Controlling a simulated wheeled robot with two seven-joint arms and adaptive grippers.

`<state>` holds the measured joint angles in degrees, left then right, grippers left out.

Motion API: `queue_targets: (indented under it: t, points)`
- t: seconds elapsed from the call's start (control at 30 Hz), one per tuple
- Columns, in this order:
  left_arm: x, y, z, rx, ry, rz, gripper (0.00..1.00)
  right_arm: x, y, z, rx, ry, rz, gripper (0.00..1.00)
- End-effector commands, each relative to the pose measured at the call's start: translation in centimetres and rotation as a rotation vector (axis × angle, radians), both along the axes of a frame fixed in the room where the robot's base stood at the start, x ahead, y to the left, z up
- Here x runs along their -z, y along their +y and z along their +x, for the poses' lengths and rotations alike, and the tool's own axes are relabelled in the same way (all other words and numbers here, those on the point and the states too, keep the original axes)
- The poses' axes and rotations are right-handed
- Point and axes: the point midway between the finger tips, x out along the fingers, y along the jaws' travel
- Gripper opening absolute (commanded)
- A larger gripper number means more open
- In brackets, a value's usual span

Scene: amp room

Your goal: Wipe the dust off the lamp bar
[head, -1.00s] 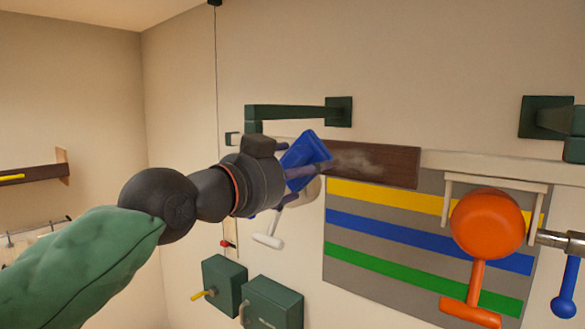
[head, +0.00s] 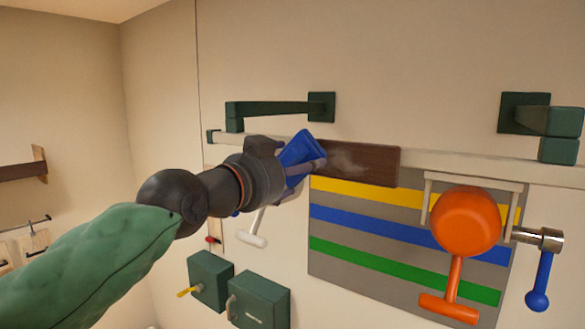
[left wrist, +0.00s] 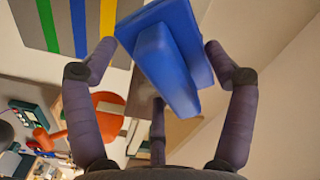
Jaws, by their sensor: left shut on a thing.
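The dark brown bar (head: 365,163) is fixed level on the wall, with a pale dusty smear near its middle. I take it for the lamp bar. My left gripper (head: 304,170) is at the bar's left end, shut on a blue block-like wiper (head: 300,147). The wiper overlaps the left end of the bar in the head view; whether it touches cannot be told. In the left wrist view the blue wiper (left wrist: 165,50) sits tilted between the purple fingers, with part of the brown bar behind it. My right gripper is not in view.
A green bracket (head: 270,108) projects above the bar's left. A striped panel (head: 380,225) hangs below, with an orange round-headed object (head: 466,221) in front. Green boxes (head: 260,302) sit low on the wall. Another green bracket (head: 525,113) is at the right. The wall above the bar is clear.

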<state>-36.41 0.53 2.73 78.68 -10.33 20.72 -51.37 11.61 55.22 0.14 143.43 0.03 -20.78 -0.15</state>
Motion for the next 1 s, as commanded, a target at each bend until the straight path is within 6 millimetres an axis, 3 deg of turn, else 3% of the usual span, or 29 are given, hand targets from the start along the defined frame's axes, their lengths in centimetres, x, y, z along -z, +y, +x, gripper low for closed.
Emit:
queue_targets:
  t: [1.0]
  points:
    - [-0.1, -0.9, 1.2, 0.000, -0.001, -0.001, 0.32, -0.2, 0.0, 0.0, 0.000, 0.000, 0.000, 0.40]
